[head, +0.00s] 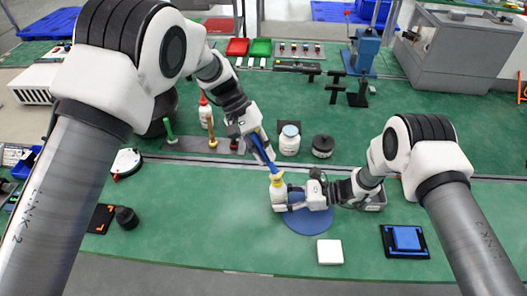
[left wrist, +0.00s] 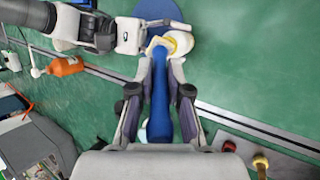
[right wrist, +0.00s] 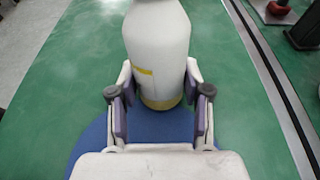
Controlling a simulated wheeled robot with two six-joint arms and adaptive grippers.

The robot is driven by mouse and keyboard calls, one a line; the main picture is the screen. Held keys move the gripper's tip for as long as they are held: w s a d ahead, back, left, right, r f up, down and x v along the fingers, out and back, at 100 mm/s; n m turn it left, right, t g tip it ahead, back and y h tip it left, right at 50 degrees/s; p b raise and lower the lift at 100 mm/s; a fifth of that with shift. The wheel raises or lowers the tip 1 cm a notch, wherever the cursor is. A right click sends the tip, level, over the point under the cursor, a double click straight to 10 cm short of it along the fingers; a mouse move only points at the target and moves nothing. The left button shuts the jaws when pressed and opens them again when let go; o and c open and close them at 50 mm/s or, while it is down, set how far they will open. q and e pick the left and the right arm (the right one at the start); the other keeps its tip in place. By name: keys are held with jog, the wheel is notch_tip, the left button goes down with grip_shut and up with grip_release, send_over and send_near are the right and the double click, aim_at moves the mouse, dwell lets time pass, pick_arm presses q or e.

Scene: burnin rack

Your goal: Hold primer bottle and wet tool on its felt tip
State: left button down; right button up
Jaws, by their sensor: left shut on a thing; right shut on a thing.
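The primer bottle (head: 278,195), white with a yellow top and a yellow band, stands upright at the round blue mat (head: 308,224). My right gripper (head: 286,203) is shut around the bottle's lower body; the right wrist view also shows the bottle (right wrist: 157,45) between the fingers. My left gripper (head: 254,137) is shut on a blue-handled tool (head: 264,151), held tilted with its lower end at the bottle's yellow top. The tool (left wrist: 187,110) also shows in the left wrist view. The felt tip and the exact contact there are too small to tell.
A white jar (head: 289,140) and a dark jar (head: 323,146) stand behind the bottle. A tool rack (head: 190,146) stands left of them. A white block (head: 330,252) and a blue square on a black pad (head: 406,238) lie in front.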

pick_arm(q)
jog(key=shift+f, duration=0.1)
jog(key=shift+r, duration=3.6)
pick_arm(e)
jog(key=o, duration=0.9)
